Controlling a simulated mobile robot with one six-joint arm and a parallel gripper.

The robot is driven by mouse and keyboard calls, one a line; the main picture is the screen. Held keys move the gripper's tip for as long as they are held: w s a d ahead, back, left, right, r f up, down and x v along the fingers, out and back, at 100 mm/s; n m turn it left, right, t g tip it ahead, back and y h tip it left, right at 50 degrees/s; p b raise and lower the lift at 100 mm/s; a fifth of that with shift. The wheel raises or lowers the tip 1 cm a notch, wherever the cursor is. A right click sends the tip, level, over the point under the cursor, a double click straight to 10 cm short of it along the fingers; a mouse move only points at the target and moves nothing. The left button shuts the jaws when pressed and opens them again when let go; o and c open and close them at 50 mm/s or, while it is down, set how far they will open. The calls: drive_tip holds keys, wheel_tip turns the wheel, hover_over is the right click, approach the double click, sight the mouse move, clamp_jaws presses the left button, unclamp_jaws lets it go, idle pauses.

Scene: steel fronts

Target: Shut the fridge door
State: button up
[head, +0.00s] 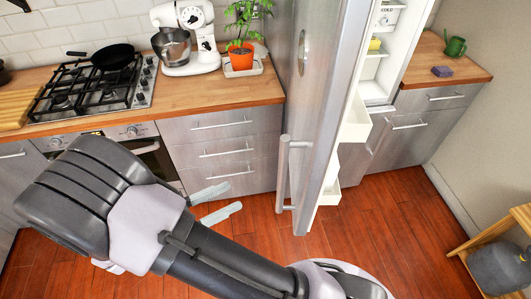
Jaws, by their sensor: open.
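The fridge (399,60) stands at the back right of the kitchen. Its steel door (325,100) is wide open and swung out toward me, with its outer face to the left. White shelves on the door's inner side and part of the interior show to the right of it. A vertical bar handle (284,175) is on the door's outer face near its free edge. My gripper (222,203) is open and empty, left of the handle and apart from it, in front of the drawers. The gripper's base is partly hidden behind my arm.
Steel drawers (222,152) and a wooden counter with a gas hob (95,85), white mixer (187,35) and potted plant (240,52) line the left. A wooden stand with a grey bottle (498,268) is at the lower right. Red floor between is clear.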

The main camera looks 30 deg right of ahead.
sight(279, 169)
drive_tip(key=shift+n+t, duration=0.3)
drive_tip(key=d+b, duration=0.1)
drive_tip(key=d, duration=0.4)
drive_tip(key=w+d+b, duration=0.1)
drive_tip(key=d, duration=0.5)
drive_tip(key=w+d+b, duration=0.1)
drive_tip(key=d+b, duration=0.1)
drive_tip(key=d, duration=0.3)
drive_tip(key=shift+w+d+f, duration=0.15)
drive_tip(key=shift+d+f, duration=0.05)
drive_tip(key=shift+d, duration=0.15)
clamp_jaws()
